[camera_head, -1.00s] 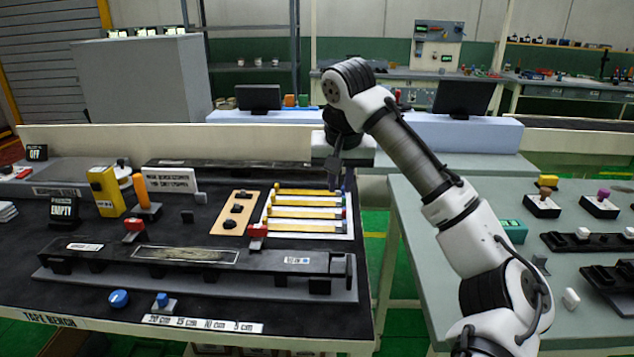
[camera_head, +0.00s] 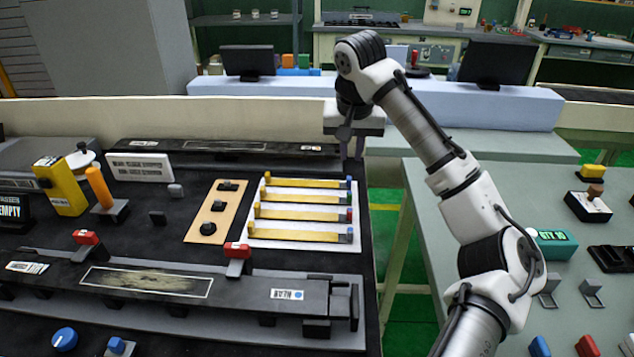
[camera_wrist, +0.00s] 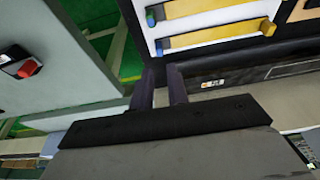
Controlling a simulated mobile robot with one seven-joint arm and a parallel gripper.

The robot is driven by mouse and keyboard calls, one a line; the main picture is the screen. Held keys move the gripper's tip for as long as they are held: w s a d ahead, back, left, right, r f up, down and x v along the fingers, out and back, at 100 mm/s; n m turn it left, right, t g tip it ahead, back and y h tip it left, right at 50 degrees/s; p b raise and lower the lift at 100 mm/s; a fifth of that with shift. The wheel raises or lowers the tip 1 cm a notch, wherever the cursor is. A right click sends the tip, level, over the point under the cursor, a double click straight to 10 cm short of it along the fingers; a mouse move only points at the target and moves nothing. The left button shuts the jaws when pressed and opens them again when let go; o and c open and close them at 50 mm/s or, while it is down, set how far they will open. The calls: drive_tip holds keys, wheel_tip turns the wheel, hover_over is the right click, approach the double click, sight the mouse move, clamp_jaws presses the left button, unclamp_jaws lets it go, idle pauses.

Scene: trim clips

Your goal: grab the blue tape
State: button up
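Several yellow strips with small coloured end pieces lie side by side on a white board. In the wrist view two strips show, the nearer one (camera_wrist: 215,35) with a blue end piece. Which thing is the blue tape is not clear; no plain blue roll shows. My gripper (camera_head: 352,150) hangs beyond the board's far right corner, apart from the strips. In the wrist view its two fingers (camera_wrist: 160,85) stand slightly apart with nothing between them.
A tan board (camera_head: 222,205) with dark knobs lies left of the strips. A long black fixture (camera_head: 250,287) with red clamps crosses the bench in front. A blue knob (camera_head: 65,339) stands near the front left. A grey-green table (camera_head: 420,220) is at right, across a gap.

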sight(349, 177)
drive_tip(key=p+x, duration=0.1)
drive_tip(key=x, duration=0.7)
drive_tip(key=shift+w+f, duration=0.25)
drive_tip(key=shift+f, duration=0.05)
clamp_jaws()
